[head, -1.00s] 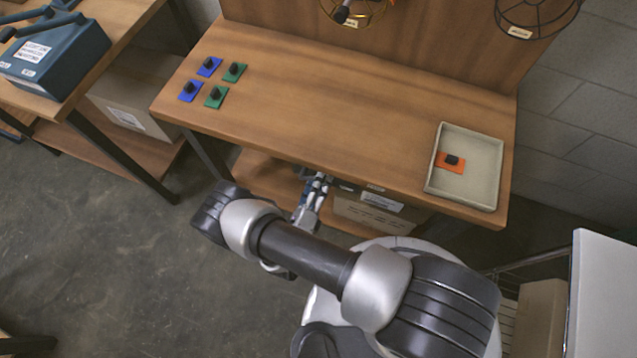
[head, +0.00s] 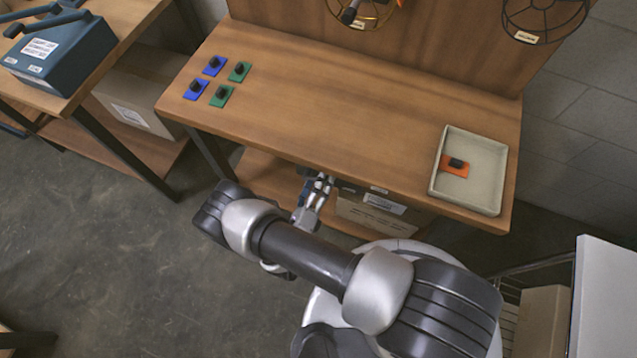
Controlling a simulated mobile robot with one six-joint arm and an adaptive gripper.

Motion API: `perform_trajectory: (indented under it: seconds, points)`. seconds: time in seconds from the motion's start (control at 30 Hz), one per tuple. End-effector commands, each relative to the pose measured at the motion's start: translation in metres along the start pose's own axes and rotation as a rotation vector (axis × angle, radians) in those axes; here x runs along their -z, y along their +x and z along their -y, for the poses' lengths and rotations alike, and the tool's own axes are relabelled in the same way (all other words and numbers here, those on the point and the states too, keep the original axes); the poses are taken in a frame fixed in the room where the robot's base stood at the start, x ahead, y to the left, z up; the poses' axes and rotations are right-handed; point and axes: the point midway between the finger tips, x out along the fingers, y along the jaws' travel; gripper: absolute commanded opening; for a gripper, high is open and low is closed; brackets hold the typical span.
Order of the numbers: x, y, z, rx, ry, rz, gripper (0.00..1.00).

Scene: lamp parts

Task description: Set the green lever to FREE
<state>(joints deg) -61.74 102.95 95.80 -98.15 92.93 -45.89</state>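No lever that is clearly green shows in the head view. A dark blue-teal box (head: 62,55) with dark lever arms (head: 48,16) on top and white labels stands on the left table; its label text is too small to read. Two green plates with black knobs, a rear one (head: 239,71) and a front one (head: 221,96), lie on the middle bench. My gripper (head: 321,180) is low at the bench's front edge, far right of the box. It is small and partly hidden, so its finger opening is unclear.
Two blue plates (head: 195,90) lie beside the green ones. A tray (head: 487,182) at the bench's right holds an orange plate (head: 455,167). Wire lamp cages (head: 545,15) hang at the back panel. Boxes sit on lower shelves. Open floor (head: 110,250) lies front left.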

Motion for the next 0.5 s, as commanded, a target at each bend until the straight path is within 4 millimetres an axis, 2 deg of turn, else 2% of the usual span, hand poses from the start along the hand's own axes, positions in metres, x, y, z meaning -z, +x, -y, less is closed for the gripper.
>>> perform_trajectory:
  seconds: [0.17, 0.27, 0.5]
  points:
    - [0.001, -0.005, 0.000, -0.001, -0.004, 0.000, 0.72]
    - [0.001, -0.017, -0.001, -0.003, -0.005, 0.002, 0.72]
    - [-0.001, -0.063, -0.001, -0.004, -0.002, 0.007, 0.72]
